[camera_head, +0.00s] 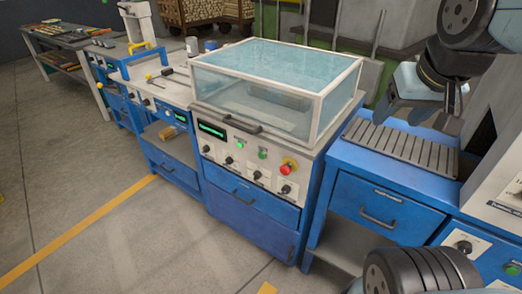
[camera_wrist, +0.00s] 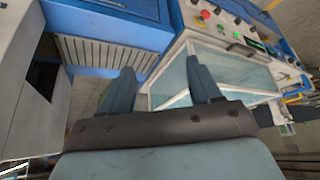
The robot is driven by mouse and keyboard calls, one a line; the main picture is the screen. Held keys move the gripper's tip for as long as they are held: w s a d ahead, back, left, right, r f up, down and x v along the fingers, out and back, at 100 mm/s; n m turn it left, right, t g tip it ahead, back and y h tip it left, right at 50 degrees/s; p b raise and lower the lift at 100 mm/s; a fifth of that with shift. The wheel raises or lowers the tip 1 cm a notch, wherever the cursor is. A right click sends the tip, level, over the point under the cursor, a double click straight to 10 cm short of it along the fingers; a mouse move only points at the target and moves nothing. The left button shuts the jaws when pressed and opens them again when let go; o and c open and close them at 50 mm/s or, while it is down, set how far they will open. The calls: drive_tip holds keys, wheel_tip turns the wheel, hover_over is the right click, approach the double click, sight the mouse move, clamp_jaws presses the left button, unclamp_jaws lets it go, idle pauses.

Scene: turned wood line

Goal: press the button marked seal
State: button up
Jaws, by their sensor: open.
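A machine with a glass-walled, clear-lidded box (camera_head: 275,75) has a pale control panel (camera_head: 222,152) on its front. Two small green buttons, one on the left (camera_head: 238,145) and one on the right (camera_head: 263,153), sit on that panel beside a red mushroom button (camera_head: 288,166). Their labels are too small to read, so I cannot tell which is marked seal. The red button also shows in the wrist view (camera_wrist: 204,15). My gripper (camera_head: 420,110) is open and empty, above the slatted top right of the machine, apart from the panel. Its two fingers show in the wrist view (camera_wrist: 160,76).
A slatted conveyor top (camera_head: 400,143) on a blue cabinet adjoins the machine at right. A pale machine housing (camera_head: 500,180) stands at far right. More blue benches (camera_head: 155,92) run to the back left. The floor (camera_head: 80,190) in front is open, with a yellow line.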

drive_tip(key=shift+c, duration=0.3)
clamp_jaws()
idle(0.5)
idle(1.1)
